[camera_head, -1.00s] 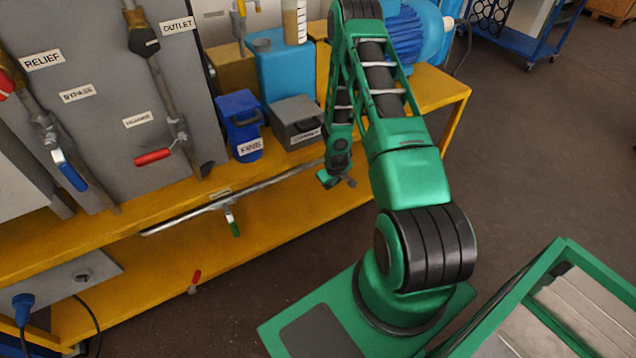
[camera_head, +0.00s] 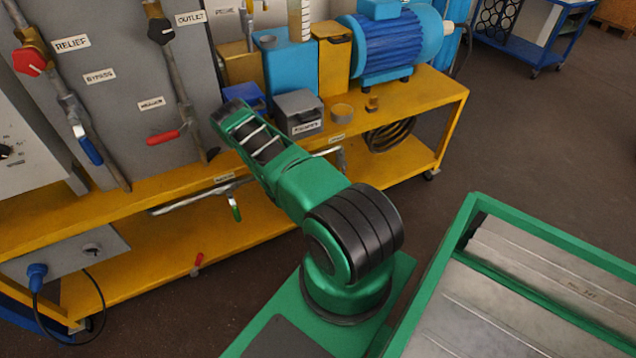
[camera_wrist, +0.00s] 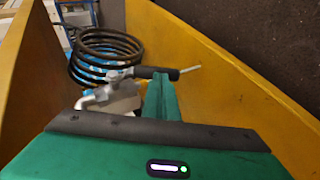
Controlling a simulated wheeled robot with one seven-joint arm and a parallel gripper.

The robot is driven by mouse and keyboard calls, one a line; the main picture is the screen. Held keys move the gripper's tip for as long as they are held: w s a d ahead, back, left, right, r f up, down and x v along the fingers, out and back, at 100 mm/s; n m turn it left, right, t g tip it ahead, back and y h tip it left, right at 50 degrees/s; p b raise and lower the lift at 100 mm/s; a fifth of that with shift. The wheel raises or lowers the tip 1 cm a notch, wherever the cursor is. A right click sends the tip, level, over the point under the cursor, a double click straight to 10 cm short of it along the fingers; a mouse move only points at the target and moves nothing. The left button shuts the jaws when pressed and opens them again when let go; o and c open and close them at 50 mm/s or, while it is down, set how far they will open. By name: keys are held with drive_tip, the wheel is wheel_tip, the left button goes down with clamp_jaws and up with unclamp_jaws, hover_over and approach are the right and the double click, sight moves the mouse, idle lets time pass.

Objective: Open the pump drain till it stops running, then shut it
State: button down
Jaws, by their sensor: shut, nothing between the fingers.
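Under the bench's front edge, below a small label (camera_head: 337,140), a short metal pipe (camera_head: 340,158) shows in the head view, partly behind my arm. I cannot read that label surely. To its left, a longer pipe (camera_head: 190,200) carries a valve with a green lever (camera_head: 235,208) hanging down. No running liquid is visible.
The yellow bench (camera_head: 400,100) bears a blue motor (camera_head: 390,48), a grey box (camera_head: 298,112) and a blue container. A coiled black hose (camera_head: 392,135) lies on its lower shelf, also in the wrist view (camera_wrist: 105,55). A red lever (camera_head: 165,136) and blue lever (camera_head: 88,148) are left.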

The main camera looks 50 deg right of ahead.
drive_tip(key=shift+s+d+f, duration=0.4)
drive_tip(key=shift+d+f, duration=0.35)
drive_tip(key=shift+f, duration=0.1)
drive_tip(key=shift+s+d+f, duration=0.4)
drive_tip(key=shift+d+f, duration=0.3)
drive_tip(key=shift+f, duration=0.1)
drive_tip(key=w+a, duration=0.1)
drive_tip(key=a, duration=1.2)
drive_tip(key=shift+w+a+r, duration=0.3)
drive_tip(key=shift+a, duration=0.1)
